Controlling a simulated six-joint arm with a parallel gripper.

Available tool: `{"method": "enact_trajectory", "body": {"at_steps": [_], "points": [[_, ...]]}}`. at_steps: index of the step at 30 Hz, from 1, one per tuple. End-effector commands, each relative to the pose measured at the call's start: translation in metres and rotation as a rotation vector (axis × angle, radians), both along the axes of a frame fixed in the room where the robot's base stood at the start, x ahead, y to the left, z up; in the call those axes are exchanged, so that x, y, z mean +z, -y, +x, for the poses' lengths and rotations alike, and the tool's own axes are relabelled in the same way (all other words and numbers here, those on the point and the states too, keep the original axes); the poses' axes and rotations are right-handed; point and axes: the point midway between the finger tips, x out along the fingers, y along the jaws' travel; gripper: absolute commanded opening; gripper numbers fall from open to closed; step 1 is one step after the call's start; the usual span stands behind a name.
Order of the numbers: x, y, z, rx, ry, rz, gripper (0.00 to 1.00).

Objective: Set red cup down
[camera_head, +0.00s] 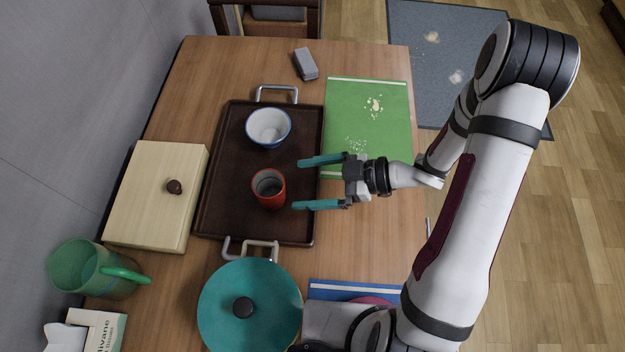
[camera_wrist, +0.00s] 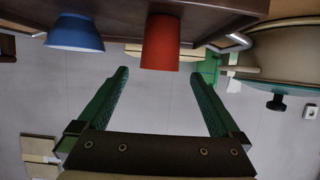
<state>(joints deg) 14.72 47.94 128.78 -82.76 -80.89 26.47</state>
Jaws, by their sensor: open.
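The red cup (camera_head: 268,190) stands upright on the dark brown tray (camera_head: 225,215), toward its near half. My gripper (camera_head: 300,183) is open, with its teal fingers spread and pointing left toward the cup. The fingertips are a little right of the cup and appear apart from it. In the wrist view the red cup (camera_wrist: 160,45) appears upside down, centred beyond and between the open fingers (camera_wrist: 160,80). Nothing is held between the fingers.
A white bowl with a blue rim (camera_head: 268,127) stands on the tray behind the cup. A wooden box (camera_head: 150,205) lies left, a teal lidded pot (camera_head: 250,320) in front, a green pitcher (camera_head: 85,268) front left. A green mat (camera_head: 345,110) lies right, with crumbs.

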Motion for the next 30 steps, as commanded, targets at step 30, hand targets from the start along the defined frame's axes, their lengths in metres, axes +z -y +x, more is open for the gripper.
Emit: {"method": "enact_trajectory", "body": {"at_steps": [30], "points": [[0.144, 0.099, -0.152, -1.649, -1.331, -0.64, 1.0]]}}
